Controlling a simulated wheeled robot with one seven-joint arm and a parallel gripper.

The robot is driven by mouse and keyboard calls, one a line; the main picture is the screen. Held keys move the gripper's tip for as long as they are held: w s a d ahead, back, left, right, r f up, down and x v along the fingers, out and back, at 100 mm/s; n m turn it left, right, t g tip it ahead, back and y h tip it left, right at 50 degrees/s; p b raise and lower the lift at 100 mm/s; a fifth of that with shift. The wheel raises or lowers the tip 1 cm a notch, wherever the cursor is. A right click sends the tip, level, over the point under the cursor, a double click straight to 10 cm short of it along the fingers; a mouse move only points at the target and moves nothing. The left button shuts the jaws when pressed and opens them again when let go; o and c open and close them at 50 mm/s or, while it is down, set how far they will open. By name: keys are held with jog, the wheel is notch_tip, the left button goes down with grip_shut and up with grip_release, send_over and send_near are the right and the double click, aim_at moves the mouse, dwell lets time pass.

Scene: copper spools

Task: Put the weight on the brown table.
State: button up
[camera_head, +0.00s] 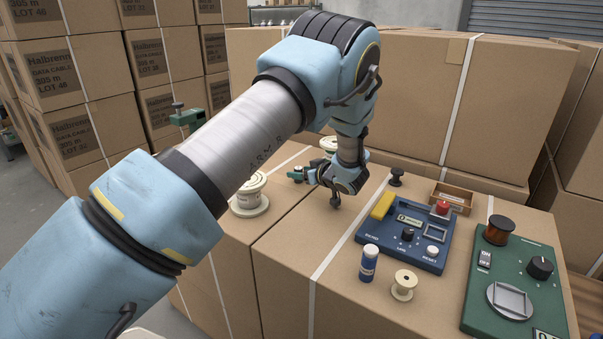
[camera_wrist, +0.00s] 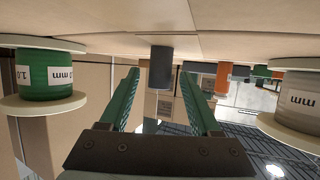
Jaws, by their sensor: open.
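A small black knob-topped piece (camera_head: 396,178), which looks like a weight, stands on the cardboard box top (camera_head: 290,235) right of my gripper in the head view. My gripper (camera_head: 296,174) is low over the box top, green fingers pointing left. In the wrist view, which looks upside down, the fingers (camera_wrist: 160,90) are apart with nothing held. A dark grey cylinder (camera_wrist: 161,68) shows ahead between them; I cannot tell whether it is a weight. My forearm hides that area in the head view. A brown wooden surface (camera_head: 586,262) at the right edge may be the brown table.
A pale spool (camera_head: 250,193) and another spool (camera_head: 328,143) flank my gripper; a green-wound spool (camera_wrist: 48,74) shows in the wrist view. A blue device (camera_head: 405,235), blue bottle (camera_head: 369,263), small spool (camera_head: 404,285) and green device (camera_head: 515,285) crowd the right.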

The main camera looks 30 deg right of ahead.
jog(key=shift+r, duration=0.25)
jog(key=b+v, duration=0.1)
jog(key=v, duration=0.6)
jog(key=shift+s, duration=0.25)
jog(key=w+a+r+m+g+h, duration=0.1)
jog(key=w+a+r+g+h, duration=0.15)
jog(key=w+a, duration=0.4)
jog(key=w+a+r+m+g+h, duration=0.1)
jog(key=w+a+r+g+h, duration=0.2)
jog(key=a, duration=0.7)
jog(key=s+a+g+y, duration=0.2)
jog(key=s+a+g, duration=0.1)
jog(key=s+a, duration=0.7)
jog(key=s+a+r+g+y, duration=0.1)
jog(key=s+a+g, duration=0.2)
jog(key=s+a, duration=0.8)
jog(key=a, duration=0.8)
jog(key=shift+s+m+y, duration=0.25)
jog(key=shift+m+y, duration=0.05)
jog(key=shift+y, duration=0.05)
jog(key=shift+r, duration=0.2)
